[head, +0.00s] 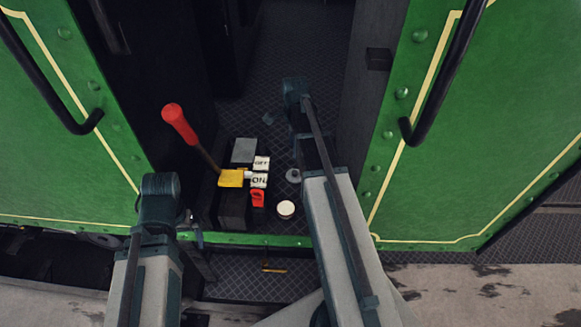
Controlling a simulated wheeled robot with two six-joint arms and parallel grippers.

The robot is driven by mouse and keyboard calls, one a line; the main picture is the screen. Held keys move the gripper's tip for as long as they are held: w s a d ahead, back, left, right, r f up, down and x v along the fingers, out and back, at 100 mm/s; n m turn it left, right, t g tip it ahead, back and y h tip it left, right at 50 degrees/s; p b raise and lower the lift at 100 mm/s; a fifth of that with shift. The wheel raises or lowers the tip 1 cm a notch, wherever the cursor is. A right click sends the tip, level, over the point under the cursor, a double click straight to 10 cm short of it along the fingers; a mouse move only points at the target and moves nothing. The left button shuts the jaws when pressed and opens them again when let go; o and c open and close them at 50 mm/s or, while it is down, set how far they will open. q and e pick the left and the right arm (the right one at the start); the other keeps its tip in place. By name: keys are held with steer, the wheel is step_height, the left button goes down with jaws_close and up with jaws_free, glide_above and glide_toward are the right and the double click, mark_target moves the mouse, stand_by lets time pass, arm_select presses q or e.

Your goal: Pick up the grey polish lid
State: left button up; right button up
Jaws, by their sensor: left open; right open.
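The grey polish lid (293,175) is a small round disc with a raised middle. It lies on the dark tread floor of the cab doorway, just left of my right arm. A round cream-topped tin (286,209) stands nearer me, apart from the lid. My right gripper (302,135) is open, small in view and partly hidden by its own arm, a little beyond the lid in the picture. My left gripper (194,233) is open and empty at the left of the doorway sill, well away from the lid.
Left of the lid stand a dark box with a yellow plate (231,178), a red-handled lever (179,124), white ON and OFF plates (259,180) and a red piece (257,198). Green door panels with black handrails (441,75) flank the opening. A step (255,275) lies below.

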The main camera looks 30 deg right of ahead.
steer(key=b, duration=0.9)
glide_above(295, 172)
steer(key=f, duration=0.8)
steer(key=shift+a+f, duration=0.3)
steer(key=shift+a, duration=0.1)
arm_select(q)
step_height(295, 172, down, 9)
steer(key=shift+w+r, duration=0.15)
steer(key=shift+w, duration=0.15)
arm_select(e)
steer(key=f+b, duration=0.5)
steer(key=shift+d+f, duration=0.15)
steer(key=shift+d, duration=0.2)
arm_select(q)
step_height(295, 172, down, 5)
steer(key=shift+f, duration=0.1)
arm_select(e)
steer(key=shift+c, duration=0.3)
jaws_close()
